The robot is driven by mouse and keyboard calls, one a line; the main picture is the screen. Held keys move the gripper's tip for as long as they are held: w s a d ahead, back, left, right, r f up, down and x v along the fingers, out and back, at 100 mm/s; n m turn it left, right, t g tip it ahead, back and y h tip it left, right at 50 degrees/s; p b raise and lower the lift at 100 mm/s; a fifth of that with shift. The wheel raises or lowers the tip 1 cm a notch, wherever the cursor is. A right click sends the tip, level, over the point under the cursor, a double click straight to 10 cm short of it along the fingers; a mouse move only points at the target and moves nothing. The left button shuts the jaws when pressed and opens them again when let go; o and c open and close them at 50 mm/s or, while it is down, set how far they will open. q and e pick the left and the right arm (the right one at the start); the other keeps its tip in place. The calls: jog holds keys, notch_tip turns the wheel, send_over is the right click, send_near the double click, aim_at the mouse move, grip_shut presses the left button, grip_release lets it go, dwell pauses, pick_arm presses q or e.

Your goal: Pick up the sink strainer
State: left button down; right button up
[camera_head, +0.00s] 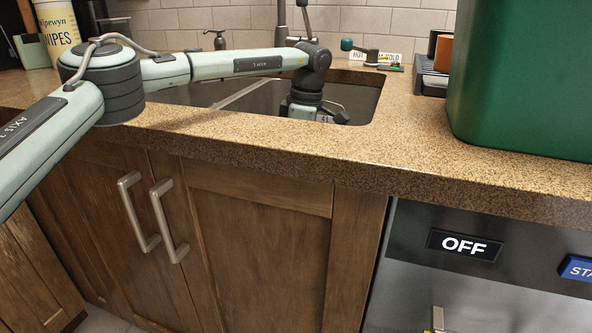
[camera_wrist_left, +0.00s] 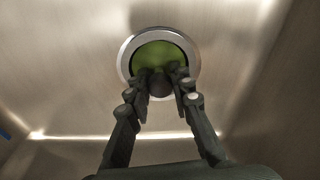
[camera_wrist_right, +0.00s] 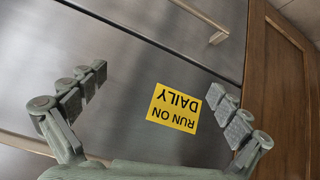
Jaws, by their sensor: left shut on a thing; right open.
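The sink strainer (camera_wrist_left: 158,54) shows in the left wrist view as a green disc inside the round metal drain ring (camera_wrist_left: 125,60), with a dark knob (camera_wrist_left: 159,88) at its near side. My left gripper (camera_wrist_left: 160,76) is shut on the knob, one finger on each side. I cannot tell whether the strainer is seated or lifted. In the head view my left arm reaches down into the sink (camera_head: 352,98); its fingers and the strainer are hidden there. My right gripper (camera_wrist_right: 158,83) is open and empty in front of a metal appliance front.
A large green bin (camera_head: 525,80) stands on the counter (camera_head: 300,150) at the right. A wipes tub (camera_head: 57,30) stands at the back left. A yellow label (camera_wrist_right: 174,108) is on the appliance. The counter's front strip is clear.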

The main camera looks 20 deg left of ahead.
pick_arm(q)
jog(key=shift+r, duration=2.7)
notch_tip(320, 180, up, 2)
jog(key=shift+r, duration=0.1)
jog(key=shift+r+p, duration=0.3)
jog(key=shift+r, duration=0.65)
pick_arm(e)
jog(key=shift+g+h, duration=0.5)
jog(key=shift+g, duration=0.4)
jog(key=s+d+f, duration=0.1)
jog(key=s+d, duration=0.1)
jog(key=s, duration=0.1)
jog(key=shift+d+f, duration=0.3)
jog(key=shift+f, duration=0.05)
pick_arm(q)
jog(key=shift+r, duration=0.15)
pick_arm(e)
jog(key=shift+w, duration=0.15)
pick_arm(q)
jog(key=c, duration=2)
grip_release()
jog(key=shift+c, duration=0.2)
grip_shut()
pick_arm(e)
jog(key=shift+a, duration=0.1)
